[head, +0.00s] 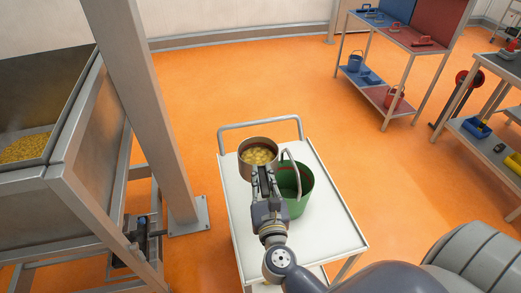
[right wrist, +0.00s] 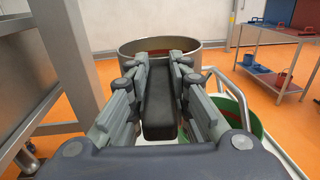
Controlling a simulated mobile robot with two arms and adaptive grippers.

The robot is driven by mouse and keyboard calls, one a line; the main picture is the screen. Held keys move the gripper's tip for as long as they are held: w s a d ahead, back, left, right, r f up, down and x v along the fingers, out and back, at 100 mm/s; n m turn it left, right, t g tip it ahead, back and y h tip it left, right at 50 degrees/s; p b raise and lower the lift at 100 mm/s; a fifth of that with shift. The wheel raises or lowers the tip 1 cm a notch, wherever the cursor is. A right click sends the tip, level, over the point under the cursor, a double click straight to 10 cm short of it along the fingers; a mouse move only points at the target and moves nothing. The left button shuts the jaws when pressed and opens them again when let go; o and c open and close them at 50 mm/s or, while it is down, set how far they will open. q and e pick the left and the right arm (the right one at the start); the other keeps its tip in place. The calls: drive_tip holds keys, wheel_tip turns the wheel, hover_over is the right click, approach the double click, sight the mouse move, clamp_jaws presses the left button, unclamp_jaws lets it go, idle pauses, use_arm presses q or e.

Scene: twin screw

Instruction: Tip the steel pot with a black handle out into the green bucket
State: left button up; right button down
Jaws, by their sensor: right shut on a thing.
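The steel pot (head: 258,143) is upright in the head view and holds yellowish contents. Its rim and wall also show in the right wrist view (right wrist: 130,47). My right gripper (head: 264,178) is shut on the pot's black handle (right wrist: 158,100). The green bucket (head: 301,203) stands on a white cart, just to the right of the pot and gripper. Its handle is raised, and the gripper covers part of its left side. In the right wrist view part of the bucket (right wrist: 240,112) shows at the lower right. My left gripper is not in view.
The white cart (head: 335,236) has a raised rail at its far end. A steel column (head: 150,95) and a hopper (head: 85,150) with yellow material stand at the left. Shelving (head: 408,55) with blue and red bins stands at the back right. Orange floor is clear between.

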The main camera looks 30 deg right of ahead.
drive_tip(key=shift+w+r, duration=0.3)
drive_tip(key=shift+r, duration=0.2)
drive_tip(key=m, duration=0.2)
drive_tip(key=r+m+b, duration=0.1)
drive_tip(key=m+b, duration=0.1)
drive_tip(key=m, duration=0.1)
drive_tip(key=shift+s+r+m, duration=0.1)
drive_tip(key=shift+r+m, duration=0.15)
drive_tip(key=shift+m, duration=0.05)
drive_tip(key=shift+r, duration=0.25)
drive_tip(key=shift+d+f+m+b, duration=0.1)
drive_tip(key=shift+d+m+b, duration=0.05)
drive_tip(key=shift+m+b, duration=0.6)
drive_tip(key=shift+d+m, duration=0.1)
drive_tip(key=shift+m, duration=0.45)
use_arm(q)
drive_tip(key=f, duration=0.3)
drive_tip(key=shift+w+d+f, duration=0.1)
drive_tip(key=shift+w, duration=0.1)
use_arm(e)
drive_tip(key=shift+r, duration=0.2)
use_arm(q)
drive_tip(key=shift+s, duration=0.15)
